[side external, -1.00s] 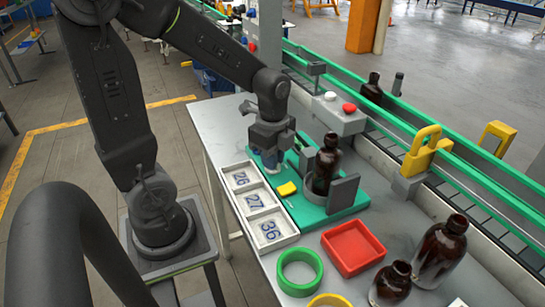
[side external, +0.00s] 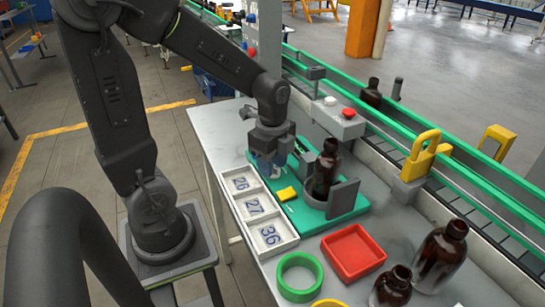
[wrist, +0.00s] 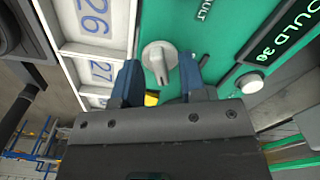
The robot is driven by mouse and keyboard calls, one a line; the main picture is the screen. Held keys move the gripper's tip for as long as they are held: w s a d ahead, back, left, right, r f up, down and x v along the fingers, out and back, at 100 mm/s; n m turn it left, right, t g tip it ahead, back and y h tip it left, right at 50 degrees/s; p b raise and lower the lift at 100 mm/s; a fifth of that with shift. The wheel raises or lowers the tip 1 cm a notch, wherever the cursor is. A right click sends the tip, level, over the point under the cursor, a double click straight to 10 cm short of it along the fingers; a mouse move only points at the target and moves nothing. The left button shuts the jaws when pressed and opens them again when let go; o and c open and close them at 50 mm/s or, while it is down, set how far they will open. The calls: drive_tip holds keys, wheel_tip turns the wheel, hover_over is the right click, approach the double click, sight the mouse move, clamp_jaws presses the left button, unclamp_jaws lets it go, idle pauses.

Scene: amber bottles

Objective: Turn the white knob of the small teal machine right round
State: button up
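The small teal machine (side external: 345,207) is a flat teal base on the bench with a dark bottle (side external: 326,168) standing in its grey holder. Its white knob (wrist: 160,62) shows in the wrist view as a round disc with a raised grip bar. My gripper (wrist: 160,72) is open, with one dark blue fingertip on each side of the knob. Gaps show between the fingers and the grip bar; I cannot tell how deep the fingers reach. In the side view my gripper (side external: 268,162) points down at the machine's left end and hides the knob.
A white tray with numbers 26, 27 and 36 (side external: 297,238) lies left of the machine. A yellow block (side external: 286,194) sits on the teal base. A red tray (side external: 378,254), a green ring (side external: 280,278) and more bottles (side external: 440,255) stand in front. A green-railed conveyor (side external: 470,185) runs behind.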

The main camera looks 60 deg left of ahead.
wheel_tip(320, 180, up, 14)
idle(0.5)
drive_tip(key=shift+f, duration=0.1)
drive_tip(key=s+d+f+n+t, duration=0.2)
drive_tip(key=s+d+n+t, duration=0.3)
drive_tip(key=n, duration=0.8)
drive_tip(key=shift+s+d+f+t, duration=0.35)
drive_tip(key=shift+s+d, duration=0.35)
drive_tip(key=shift+d, duration=0.5)
